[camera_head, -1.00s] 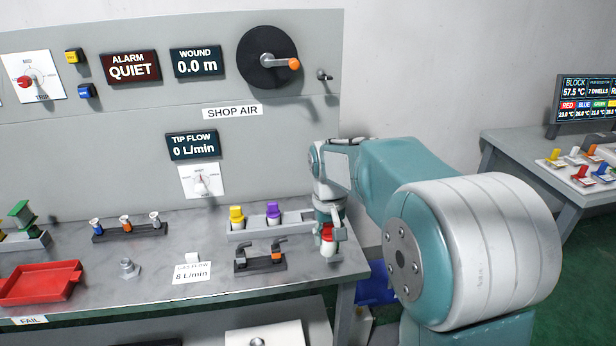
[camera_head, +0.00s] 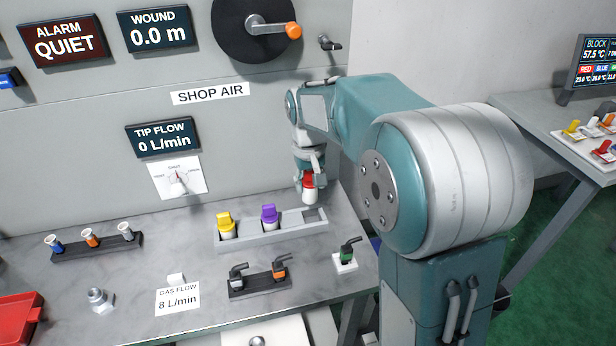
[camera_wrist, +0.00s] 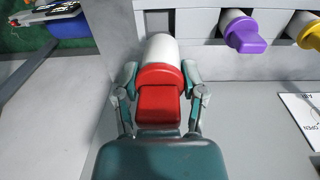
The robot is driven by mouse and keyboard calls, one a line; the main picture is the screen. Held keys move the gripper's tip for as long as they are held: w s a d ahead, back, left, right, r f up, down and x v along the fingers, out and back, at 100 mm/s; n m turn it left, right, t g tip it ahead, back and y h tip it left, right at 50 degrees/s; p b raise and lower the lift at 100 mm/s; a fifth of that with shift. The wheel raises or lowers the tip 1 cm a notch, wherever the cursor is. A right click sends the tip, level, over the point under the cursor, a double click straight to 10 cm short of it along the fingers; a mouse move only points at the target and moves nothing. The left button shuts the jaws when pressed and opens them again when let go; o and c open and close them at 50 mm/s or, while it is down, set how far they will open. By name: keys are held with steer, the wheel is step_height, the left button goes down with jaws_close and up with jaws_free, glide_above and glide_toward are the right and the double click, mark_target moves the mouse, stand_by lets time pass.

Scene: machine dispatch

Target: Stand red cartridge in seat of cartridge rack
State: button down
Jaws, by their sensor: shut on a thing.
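The red cartridge (camera_head: 308,188), with a red cap and white lower body, is held by my gripper (camera_head: 309,176), which is shut on the cap. It hangs roughly upright just above the right end of the cartridge rack (camera_head: 247,241). In the wrist view the red cartridge (camera_wrist: 159,85) sits between both fingers of my gripper (camera_wrist: 162,92). The rack is a long grey tray. It holds a yellow cartridge (camera_head: 226,225) on the left and a purple cartridge (camera_head: 269,217) in the middle. An open seat (camera_head: 314,217) shows at the right end. Whether the cartridge bottom touches the rack, I cannot tell.
In front of the rack stand a dark holder (camera_head: 259,284) with two tools and a green-topped tool on a white base (camera_head: 346,258). A card (camera_head: 177,297) lies left of them. The upright panel (camera_head: 90,130) rises close behind the rack.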

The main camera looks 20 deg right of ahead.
mark_target(311, 199)
steer(key=shift+d, duration=0.1)
steer(key=shift+s+d+f, duration=0.1)
steer(key=shift+d+f, duration=0.05)
steer(key=shift+f, duration=2.2)
steer(key=shift+f, duration=1.8)
steer(key=shift+c, duration=0.4)
jaws_free()
